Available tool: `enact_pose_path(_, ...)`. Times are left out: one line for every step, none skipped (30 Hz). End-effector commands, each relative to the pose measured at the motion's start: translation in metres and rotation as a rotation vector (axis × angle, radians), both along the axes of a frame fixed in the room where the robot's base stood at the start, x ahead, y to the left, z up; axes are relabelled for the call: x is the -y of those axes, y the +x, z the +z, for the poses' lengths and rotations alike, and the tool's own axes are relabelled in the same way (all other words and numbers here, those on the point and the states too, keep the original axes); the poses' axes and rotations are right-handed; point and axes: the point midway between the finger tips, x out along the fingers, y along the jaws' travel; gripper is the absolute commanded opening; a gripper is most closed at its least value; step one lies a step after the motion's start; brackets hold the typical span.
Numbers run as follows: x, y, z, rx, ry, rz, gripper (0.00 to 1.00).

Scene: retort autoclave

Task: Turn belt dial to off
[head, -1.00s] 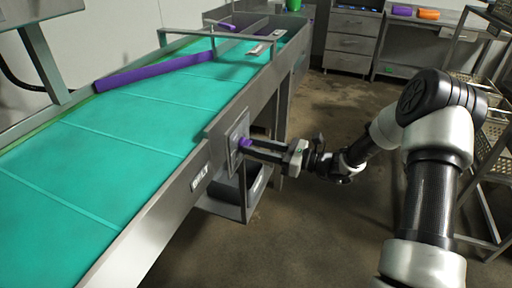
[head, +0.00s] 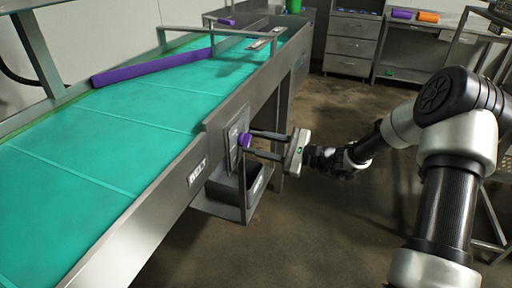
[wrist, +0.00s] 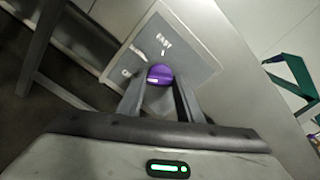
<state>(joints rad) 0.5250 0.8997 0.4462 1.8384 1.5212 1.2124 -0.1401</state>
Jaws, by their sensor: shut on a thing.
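The purple belt dial (head: 244,140) sits on a grey panel (head: 234,132) on the conveyor's side, right of the white BELT label (head: 198,172). In the wrist view the dial (wrist: 160,72) is a round purple knob with a pale mark at its lower left. White lettering, seemingly "FAST", is above it; another word at the left is partly hidden. My gripper (head: 250,143) reaches the panel from the right, its two dark fingers on either side of the dial, shut on it. In the wrist view the fingers (wrist: 158,92) cover the lower part of the panel.
The teal conveyor belt (head: 90,140) runs along the left, with a purple guide bar (head: 150,68) across it. A drawer cabinet (head: 352,45) stands at the back. The floor right of the conveyor is open.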

Motion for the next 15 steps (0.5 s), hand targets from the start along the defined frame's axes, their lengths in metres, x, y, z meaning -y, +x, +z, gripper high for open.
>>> enact_pose_path(0.0009, 0.0, -0.0028, 0.031, -0.012, -0.001, 0.1)
enact_pose_path(0.0008, -0.0001, -0.0026, 0.049, -0.019, -0.001, 0.1)
enact_pose_path(0.0008, -0.0001, -0.0025, 0.071, -0.027, -0.001, 0.1)
enact_pose_path(0.0008, 0.0, -0.0024, 0.085, -0.032, -0.001, 0.1)
enact_pose_path(0.0008, -0.0001, -0.0023, 0.1, -0.037, -0.001, 0.1)
enact_pose_path(0.0008, -0.0001, -0.0021, 0.118, -0.044, -0.001, 0.1)
enact_pose_path(0.0008, -0.0001, -0.0021, 0.13, -0.048, -0.001, 0.1)
enact_pose_path(0.0007, -0.0001, -0.0019, 0.142, -0.052, -0.001, 0.1)
enact_pose_path(0.0007, -0.0001, -0.0017, 0.154, -0.057, -0.001, 0.1)
enact_pose_path(0.0007, -0.0001, -0.0016, 0.163, -0.06, -0.001, 0.1)
enact_pose_path(0.0007, -0.0001, -0.0015, 0.171, -0.063, -0.001, 0.1)
enact_pose_path(0.0007, -0.0001, -0.0012, 0.179, -0.066, -0.001, 0.1)
enact_pose_path(0.0007, -0.0001, -0.0011, 0.185, -0.068, -0.001, 0.1)
enact_pose_path(0.0007, -0.0001, -0.001, 0.189, -0.07, 0.0, 0.1)
enact_pose_path(0.0007, -0.0001, -0.0008, 0.195, -0.072, 0.0, 0.1)
